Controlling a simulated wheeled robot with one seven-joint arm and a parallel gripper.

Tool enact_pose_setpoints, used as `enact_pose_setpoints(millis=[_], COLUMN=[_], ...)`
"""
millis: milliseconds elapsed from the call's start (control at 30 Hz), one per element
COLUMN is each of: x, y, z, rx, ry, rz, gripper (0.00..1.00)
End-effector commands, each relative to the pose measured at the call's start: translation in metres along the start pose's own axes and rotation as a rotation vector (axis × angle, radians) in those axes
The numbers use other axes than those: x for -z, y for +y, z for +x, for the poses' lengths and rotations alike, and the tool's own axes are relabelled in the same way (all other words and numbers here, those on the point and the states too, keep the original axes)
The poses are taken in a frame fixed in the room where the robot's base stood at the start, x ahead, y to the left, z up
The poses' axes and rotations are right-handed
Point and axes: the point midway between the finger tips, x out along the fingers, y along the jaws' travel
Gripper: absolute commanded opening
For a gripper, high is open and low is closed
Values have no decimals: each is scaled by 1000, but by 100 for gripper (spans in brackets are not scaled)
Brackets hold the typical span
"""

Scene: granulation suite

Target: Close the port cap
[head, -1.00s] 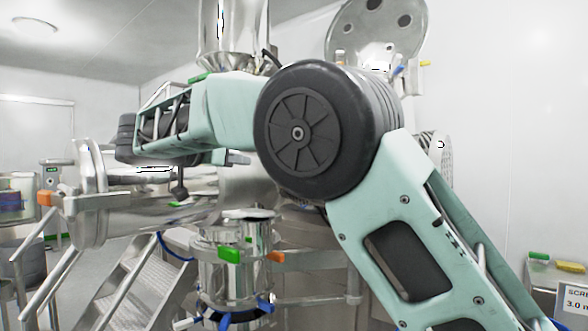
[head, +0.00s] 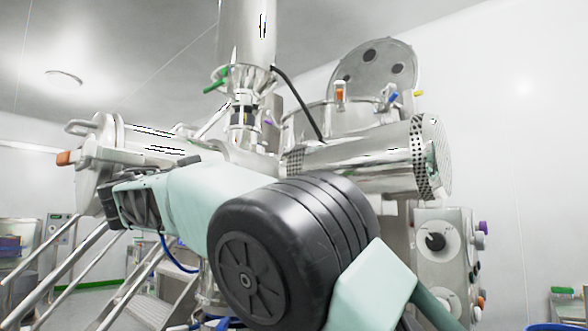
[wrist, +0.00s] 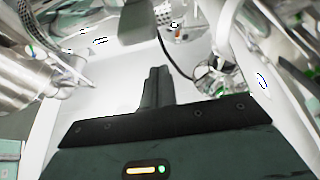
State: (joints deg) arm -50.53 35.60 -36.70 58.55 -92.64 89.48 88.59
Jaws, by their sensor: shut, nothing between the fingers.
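A large round steel lid (head: 375,75) with several dark round ports stands raised at the upper right of the head view, above a horizontal steel cylinder (head: 360,165). I cannot tell for sure which part is the port cap. Another round steel end plate (head: 98,165) with an orange-tipped handle (head: 66,158) is at the left. In the wrist view my gripper (wrist: 157,72) is shut and empty, its dark fingers together over a pale background.
A vertical steel column (head: 245,40) with a clamped neck rises in the middle. A control box (head: 440,243) with a black knob is at the right. Steps with rails (head: 145,290) are at the lower left. A black hose (head: 300,105) hangs near the column.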

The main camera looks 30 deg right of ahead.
Motion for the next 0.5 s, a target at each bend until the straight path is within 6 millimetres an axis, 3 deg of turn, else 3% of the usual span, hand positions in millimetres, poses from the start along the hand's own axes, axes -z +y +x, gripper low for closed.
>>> enact_pose_setpoints(millis=[33,500], x=[-15,-39], y=[0,0], z=[-9,-25], rx=[-1,-1], ry=[27,232], rz=[1,1], gripper=[0,0])
